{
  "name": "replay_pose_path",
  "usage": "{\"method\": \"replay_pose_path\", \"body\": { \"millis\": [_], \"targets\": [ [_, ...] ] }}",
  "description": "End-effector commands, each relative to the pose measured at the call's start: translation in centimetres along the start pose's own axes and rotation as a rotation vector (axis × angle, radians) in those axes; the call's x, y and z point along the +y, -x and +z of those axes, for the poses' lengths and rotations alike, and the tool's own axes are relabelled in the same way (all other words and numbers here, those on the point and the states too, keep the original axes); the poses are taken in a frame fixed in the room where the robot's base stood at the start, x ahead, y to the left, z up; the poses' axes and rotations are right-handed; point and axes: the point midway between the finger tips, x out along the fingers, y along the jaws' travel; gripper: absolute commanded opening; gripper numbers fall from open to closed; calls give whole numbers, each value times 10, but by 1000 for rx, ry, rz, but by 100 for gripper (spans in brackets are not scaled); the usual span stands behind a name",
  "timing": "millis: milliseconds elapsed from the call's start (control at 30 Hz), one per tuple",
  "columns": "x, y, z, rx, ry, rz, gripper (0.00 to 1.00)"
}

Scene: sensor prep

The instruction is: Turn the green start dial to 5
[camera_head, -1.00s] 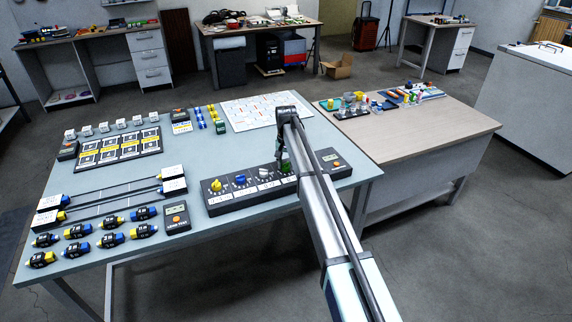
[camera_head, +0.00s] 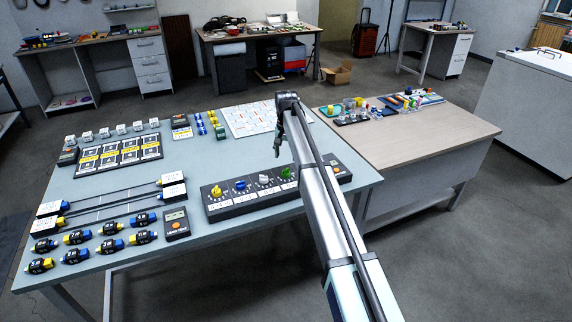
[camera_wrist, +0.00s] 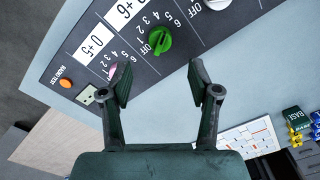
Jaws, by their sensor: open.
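The green start dial (camera_wrist: 158,41) sits on the dark control panel (camera_wrist: 75,62), with numbers and an OFF mark printed around it. In the head view the green dial (camera_head: 287,173) shows on the panel (camera_head: 232,208), just left of my arm. I cannot tell surely which mark its handle points to. My gripper (camera_wrist: 160,80) is open and empty, its two fingers apart from the dial, with the dial beyond the gap between the tips. In the head view my gripper (camera_head: 277,153) hangs above and behind the panel, clear of it.
Yellow (camera_head: 216,191), blue (camera_head: 240,185) and white (camera_head: 264,179) dials sit left of the green one. A white printed board (camera_head: 250,115) lies behind the panel, with bare tabletop between.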

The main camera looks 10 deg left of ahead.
Motion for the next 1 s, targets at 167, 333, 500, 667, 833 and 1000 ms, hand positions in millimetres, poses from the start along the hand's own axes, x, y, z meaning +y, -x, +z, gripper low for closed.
{"method": "replay_pose_path", "body": {
  "millis": [167,333,500,667,833,1000],
  "targets": [
    [0,26,0,0,0,0,61],
    [0,38,0,-1,0,0,61],
    [0,39,0,-1,0,1,61],
    [0,39,0,-1,0,1,61],
    [24,28,-3,-6,3,0,61],
    [102,-10,-10,-24,23,-5,61]
  ]
}}
